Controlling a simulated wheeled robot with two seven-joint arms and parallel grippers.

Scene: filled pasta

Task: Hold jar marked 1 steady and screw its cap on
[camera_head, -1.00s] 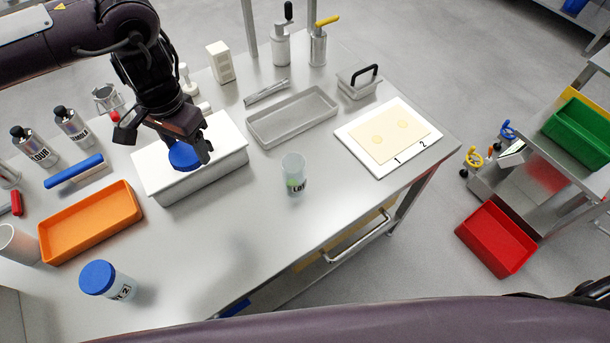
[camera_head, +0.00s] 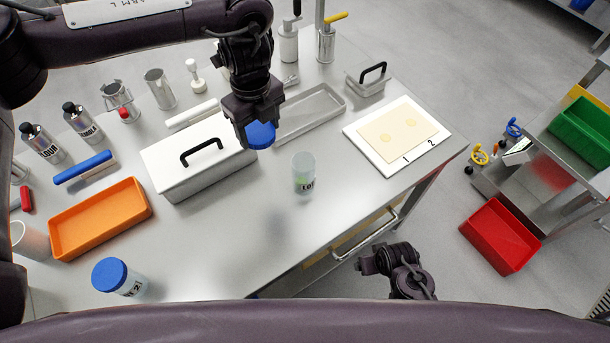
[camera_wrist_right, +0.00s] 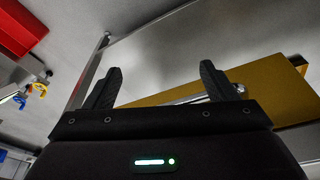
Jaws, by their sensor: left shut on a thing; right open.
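An open, uncapped clear jar (camera_head: 303,173) with greenish content and a dark label stands upright on the metal table; I cannot read a clear 1 on it. My left gripper (camera_head: 258,128) is shut on a blue cap (camera_head: 261,136), held in the air behind and left of the jar, apart from it. My right gripper (camera_head: 368,263) is open and empty, low by the front edge of the table, right of the jar. In the right wrist view its two fingers (camera_wrist_right: 162,85) stand apart with nothing between them.
A second jar (camera_head: 120,278) with a blue cap stands front left. A white lidded box (camera_head: 180,185), an orange tray (camera_head: 100,218), a grey tray (camera_head: 310,112) and a white board with pasta sheet (camera_head: 372,165) surround the jar. The table in front of the jar is clear.

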